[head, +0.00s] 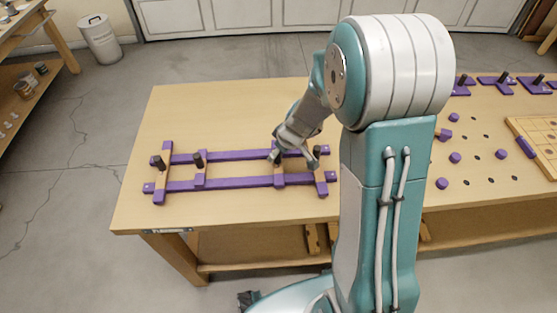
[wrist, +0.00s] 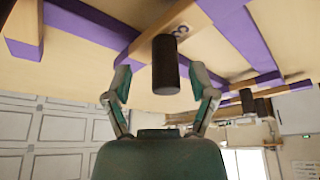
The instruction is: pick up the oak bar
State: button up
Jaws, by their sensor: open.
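Several short pale wood bars with dark upright knobs cross two long purple rails in the head view. One pale wood bar (head: 279,168) is at my gripper (head: 293,157), and it shows in the wrist view (wrist: 160,20) with a small mark on its face. Its dark cylindrical knob (wrist: 165,68) stands between the two fingers of my gripper (wrist: 161,84) in the wrist view. The fingers are open, with a visible gap on both sides of the knob. Which of the similar bars is the oak one I cannot tell by colour.
The purple rails (head: 225,185) lie on the wooden bench (head: 210,110). Neighbouring knobs (head: 199,160) stand to the left, and another (head: 317,151) is close on the right. Purple pieces (head: 455,157) and a wooden board (head: 540,135) are on the right. The bench behind the rails is clear.

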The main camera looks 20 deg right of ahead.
jog(key=shift+a, duration=0.25)
grip_shut()
jog(key=shift+a, duration=0.15)
